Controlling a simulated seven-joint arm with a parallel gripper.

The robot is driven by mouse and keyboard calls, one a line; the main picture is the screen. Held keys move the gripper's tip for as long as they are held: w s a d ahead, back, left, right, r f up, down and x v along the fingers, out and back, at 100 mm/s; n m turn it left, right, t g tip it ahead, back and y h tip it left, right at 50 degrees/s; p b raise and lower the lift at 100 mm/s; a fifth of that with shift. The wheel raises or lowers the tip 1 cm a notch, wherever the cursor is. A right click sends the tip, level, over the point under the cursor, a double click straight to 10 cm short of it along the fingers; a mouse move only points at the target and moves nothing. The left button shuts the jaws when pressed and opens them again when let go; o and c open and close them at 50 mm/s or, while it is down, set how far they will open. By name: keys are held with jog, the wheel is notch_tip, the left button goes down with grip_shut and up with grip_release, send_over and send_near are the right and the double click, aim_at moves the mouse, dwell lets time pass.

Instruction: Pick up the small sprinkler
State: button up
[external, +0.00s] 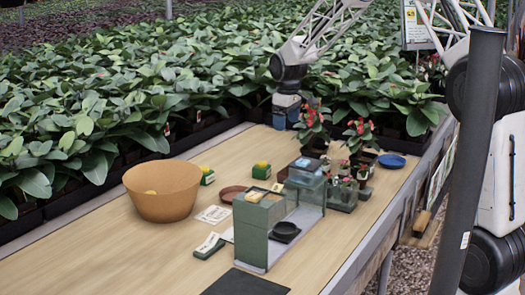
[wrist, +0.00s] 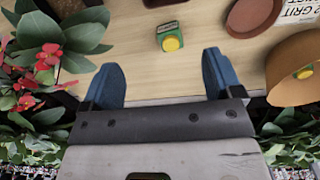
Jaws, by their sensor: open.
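I cannot tell for certain which thing is the small sprinkler. A small green block with a yellow top (external: 261,170) stands on the table near the middle, and a similar one (external: 207,176) stands beside the basket. One green block with a round yellow top (wrist: 170,38) shows in the wrist view, beyond the fingers and apart from them. My gripper (external: 286,117) is above the table's back edge, left of the red-flowered plants. In the wrist view my gripper (wrist: 160,78) has its two blue fingers wide apart with nothing between them.
An orange basket (external: 162,196) with something yellow inside stands at left. A brown saucer (external: 232,193) lies near the middle. Red-flowered potted plants (external: 311,127) and a blue dish (external: 391,161) are at right. The back table strip is mostly clear.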

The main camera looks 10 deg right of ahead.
jog(key=n, duration=0.2)
send_over(262, 162)
jog(key=f, duration=1)
jog(key=shift+s+a+f, duration=0.1)
jog(key=shift+a+f, duration=0.05)
jog(key=shift+a, duration=0.15)
jog(key=shift+f, duration=1.3)
jog(key=shift+f, duration=0.1)
jog(key=shift+d+f, duration=0.15)
jog(key=shift+f, duration=1.15)
jog(key=shift+d+f, duration=0.1)
jog(key=shift+f, duration=1.15)
jog(key=c, duration=1.1)
jog(key=shift+r, duration=0.1)
